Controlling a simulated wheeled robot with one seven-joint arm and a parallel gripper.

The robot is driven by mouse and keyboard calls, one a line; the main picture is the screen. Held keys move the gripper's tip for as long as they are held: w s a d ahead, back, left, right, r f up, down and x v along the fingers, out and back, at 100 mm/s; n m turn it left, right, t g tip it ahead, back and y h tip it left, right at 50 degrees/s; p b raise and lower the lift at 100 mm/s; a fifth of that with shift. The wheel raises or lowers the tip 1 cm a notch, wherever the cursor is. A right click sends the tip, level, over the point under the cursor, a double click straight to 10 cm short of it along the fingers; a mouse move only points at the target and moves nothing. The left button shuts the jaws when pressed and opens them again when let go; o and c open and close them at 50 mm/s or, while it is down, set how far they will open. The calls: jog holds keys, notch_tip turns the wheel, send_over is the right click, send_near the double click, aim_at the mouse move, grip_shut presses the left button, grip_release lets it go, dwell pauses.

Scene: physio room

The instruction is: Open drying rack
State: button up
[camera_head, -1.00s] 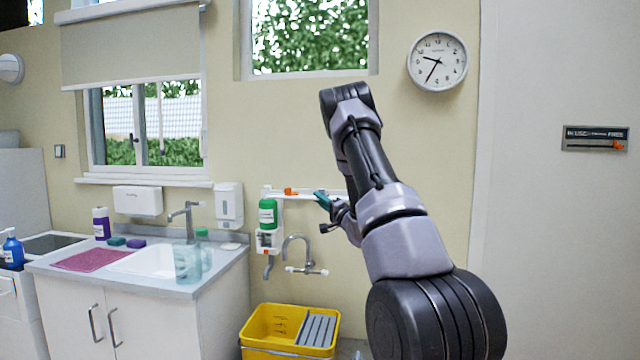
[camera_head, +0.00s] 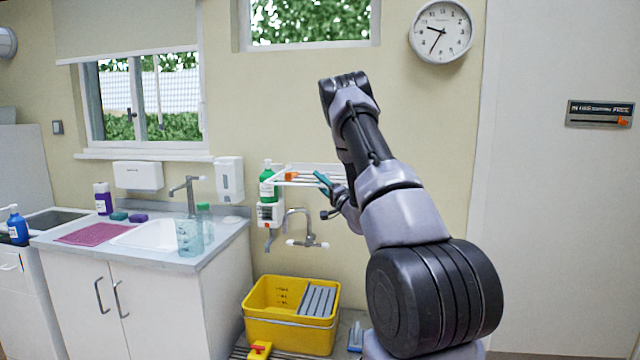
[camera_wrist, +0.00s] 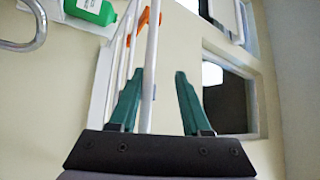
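The drying rack (camera_head: 297,184) is on the wall above the tap. It is a white frame with several thin bars and orange parts, and it stands out from the wall. In the wrist view its white front bar (camera_wrist: 152,50) passes between the teal fingers, closer to the left one. My gripper (camera_head: 323,182) is at the right part of the rack's front edge. In the wrist view my gripper (camera_wrist: 160,73) has its fingers apart, not clamped on the bar. The rack's right end is partly hidden behind my arm in the head view.
A green bottle (camera_head: 267,182) stands close at the rack's left end. Below are a wall tap (camera_head: 300,228) and a yellow bucket (camera_head: 275,330) on the floor. A sink counter (camera_head: 60,255) is to the left.

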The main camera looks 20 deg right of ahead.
jog(key=v, duration=1)
jog(key=shift+s, duration=0.4)
jog(key=shift+d+f, duration=0.1)
